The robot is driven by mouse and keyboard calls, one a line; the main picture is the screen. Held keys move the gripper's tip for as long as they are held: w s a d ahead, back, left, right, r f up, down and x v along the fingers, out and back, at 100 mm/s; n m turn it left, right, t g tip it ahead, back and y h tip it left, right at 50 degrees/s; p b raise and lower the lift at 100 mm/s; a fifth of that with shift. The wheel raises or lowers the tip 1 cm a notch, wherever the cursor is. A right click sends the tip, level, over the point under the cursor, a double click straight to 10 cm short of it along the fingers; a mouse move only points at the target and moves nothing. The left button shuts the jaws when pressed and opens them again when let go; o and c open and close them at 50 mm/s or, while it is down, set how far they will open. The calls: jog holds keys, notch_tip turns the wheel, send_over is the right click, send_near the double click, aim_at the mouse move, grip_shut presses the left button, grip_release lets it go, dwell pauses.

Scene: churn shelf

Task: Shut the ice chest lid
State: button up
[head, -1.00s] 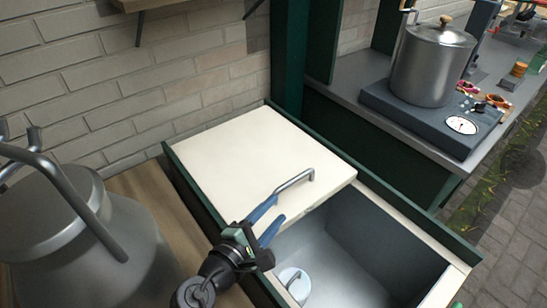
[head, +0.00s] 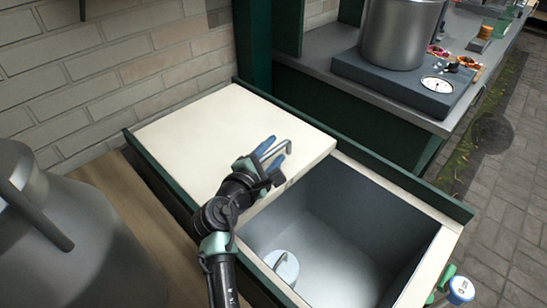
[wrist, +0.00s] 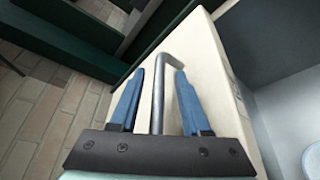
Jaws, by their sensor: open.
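The cream ice chest lid (head: 205,135) lies flat over the back part of the ice chest (head: 440,205), leaving the front part open to its grey inside (head: 345,230). A bent metal handle (head: 290,147) stands on the lid near its front edge. My gripper (head: 275,155) is over that edge with its blue fingers apart. In the wrist view the handle (wrist: 158,90) runs between the two open fingers of my gripper (wrist: 160,85). I cannot tell whether either finger touches it.
A white-lidded container (head: 282,265) sits inside the chest at the near left corner. A large metal can (head: 60,235) stands on the wooden surface at left. A brick wall (head: 100,80) rises behind.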

jog(key=shift+w+d, duration=0.1)
jog(key=shift+w, duration=0.05)
grip_shut()
dwell(1.4)
